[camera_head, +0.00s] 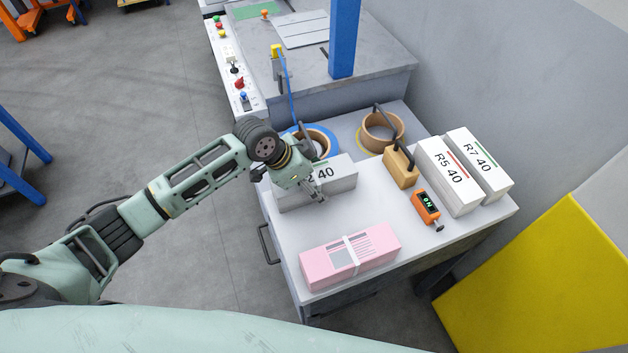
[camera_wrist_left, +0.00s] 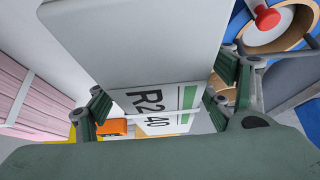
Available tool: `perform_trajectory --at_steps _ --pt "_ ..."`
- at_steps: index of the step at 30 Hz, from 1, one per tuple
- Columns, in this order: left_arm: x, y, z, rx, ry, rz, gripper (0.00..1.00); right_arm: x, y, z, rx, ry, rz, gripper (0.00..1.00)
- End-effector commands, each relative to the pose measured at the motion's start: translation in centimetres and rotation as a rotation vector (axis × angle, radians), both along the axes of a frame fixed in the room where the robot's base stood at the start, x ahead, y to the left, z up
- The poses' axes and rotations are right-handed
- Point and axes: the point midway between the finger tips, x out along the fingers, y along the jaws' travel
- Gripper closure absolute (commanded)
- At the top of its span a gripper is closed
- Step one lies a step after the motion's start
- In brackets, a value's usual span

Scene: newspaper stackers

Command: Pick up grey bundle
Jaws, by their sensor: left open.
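The grey bundle (camera_head: 291,197), a pale block marked R2 40, lies at the left of the white tabletop. My left gripper (camera_head: 320,194) is over it in the head view and covers part of its label. In the left wrist view the grey bundle (camera_wrist_left: 130,45) fills the upper middle. The open left gripper (camera_wrist_left: 160,100) has one finger on each side of it there. I cannot tell whether the fingers touch it. My right gripper is not in view.
A pink bundle (camera_head: 350,256) lies near the front edge. An orange device (camera_head: 425,208), a tan block with a handle (camera_head: 400,167) and white bundles R5 40 (camera_head: 448,178) and R7 40 (camera_head: 480,163) stand to the right. Tape rolls (camera_head: 382,131) sit behind.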

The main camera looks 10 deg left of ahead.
Motion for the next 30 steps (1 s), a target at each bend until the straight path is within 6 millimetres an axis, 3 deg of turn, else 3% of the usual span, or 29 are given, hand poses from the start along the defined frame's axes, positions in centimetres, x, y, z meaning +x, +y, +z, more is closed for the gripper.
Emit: perform_trajectory --at_steps 2,27,30 --pt "-0.01 0.01 -0.01 0.0 0.0 0.0 0.27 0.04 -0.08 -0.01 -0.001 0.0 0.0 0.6" --pt "-0.03 0.05 0.04 0.0 0.002 0.0 1.0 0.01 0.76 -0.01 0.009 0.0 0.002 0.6" --pt "-0.03 0.05 0.05 0.0 0.002 0.0 1.0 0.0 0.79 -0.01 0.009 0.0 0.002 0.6"
